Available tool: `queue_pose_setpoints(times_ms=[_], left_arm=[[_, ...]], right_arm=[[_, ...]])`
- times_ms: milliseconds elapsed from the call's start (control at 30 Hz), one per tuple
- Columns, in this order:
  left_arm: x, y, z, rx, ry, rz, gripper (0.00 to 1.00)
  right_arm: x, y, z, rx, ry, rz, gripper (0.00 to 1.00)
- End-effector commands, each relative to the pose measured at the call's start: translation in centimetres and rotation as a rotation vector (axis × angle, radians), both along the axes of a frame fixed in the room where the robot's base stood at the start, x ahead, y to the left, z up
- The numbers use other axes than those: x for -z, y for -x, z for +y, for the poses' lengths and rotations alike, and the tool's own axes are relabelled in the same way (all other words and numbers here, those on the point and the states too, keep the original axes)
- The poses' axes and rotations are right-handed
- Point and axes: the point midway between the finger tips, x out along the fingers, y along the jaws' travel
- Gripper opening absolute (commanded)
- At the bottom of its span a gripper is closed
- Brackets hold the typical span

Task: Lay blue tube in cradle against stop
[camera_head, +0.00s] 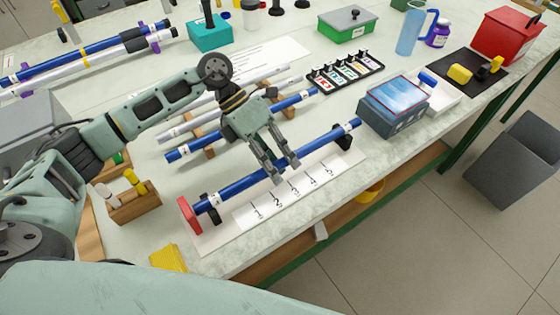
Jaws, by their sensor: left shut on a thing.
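A blue tube (240,186) lies lengthwise over a white board with numbered marks (268,214) near the table's front edge. Its near-left end is close to a red stop plate (188,216); I cannot tell whether they touch. Black cradle supports show near its left end (210,208) and right end (343,137). My left gripper (281,170) reaches down from above and is shut on the blue tube around its middle. I cannot tell whether the tube rests fully in the supports. My right gripper is not in view.
Another blue rod (180,152) and pale rods lie on a wooden rack behind. A grey-blue box (393,107) stands right of the cradle. A wooden holder (132,201) and yellow block (168,257) are at left. More rods lie at the back left (80,52).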

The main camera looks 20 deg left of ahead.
Motion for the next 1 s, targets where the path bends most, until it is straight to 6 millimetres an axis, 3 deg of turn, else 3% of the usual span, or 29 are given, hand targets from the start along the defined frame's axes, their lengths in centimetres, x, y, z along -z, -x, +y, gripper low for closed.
queue_pose_setpoints(times_ms=[267,300,500,833,1000], left_arm=[[0.0,0.3,0.2,0.000,0.000,0.000,0.00],[0.0,0.3,0.2,0.000,0.000,0.000,0.21],[0.0,0.2,0.2,0.000,0.000,0.000,0.39],[-0.1,0.2,0.3,0.000,0.000,0.000,0.40],[-1.4,-0.3,1.5,-0.002,-0.001,-0.002,0.40]], right_arm=[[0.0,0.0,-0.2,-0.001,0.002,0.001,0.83],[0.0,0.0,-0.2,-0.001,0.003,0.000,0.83],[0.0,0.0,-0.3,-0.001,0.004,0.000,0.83],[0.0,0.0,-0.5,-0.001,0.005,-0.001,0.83],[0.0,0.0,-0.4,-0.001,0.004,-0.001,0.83]])
